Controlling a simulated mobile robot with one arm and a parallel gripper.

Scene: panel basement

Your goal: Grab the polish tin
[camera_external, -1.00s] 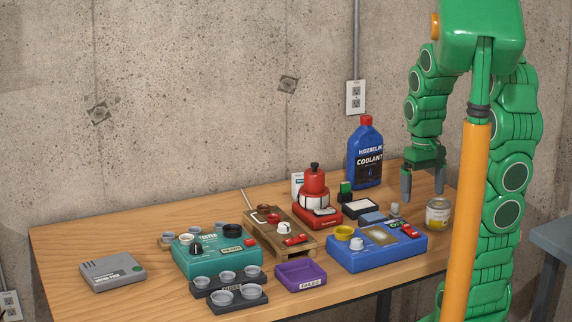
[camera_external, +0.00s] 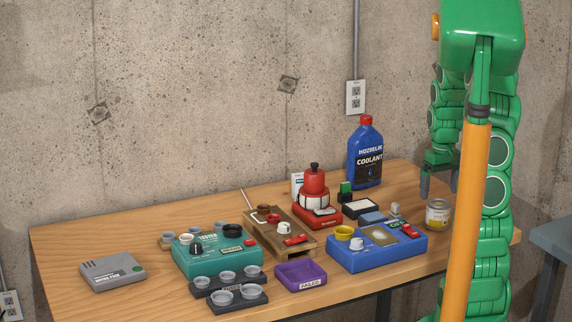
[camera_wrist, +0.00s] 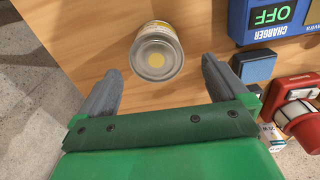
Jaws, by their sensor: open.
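The polish tin (camera_external: 438,214) is a small metal can with a yellowish label, upright at the right end of the wooden table. In the wrist view the tin (camera_wrist: 157,51) shows its silver lid with a yellow dot, ahead of my fingertips and between their lines. My gripper (camera_external: 438,184) is open and empty, above the table and behind the tin in the external view. Its two grey fingers also show in the wrist view (camera_wrist: 160,82), apart from the tin.
A blue charger box (camera_external: 377,247) and a blue coolant bottle (camera_external: 365,155) stand left of the tin. A red device (camera_external: 316,208) is farther left. The wooden table (camera_external: 80,235) ends close to the tin's right.

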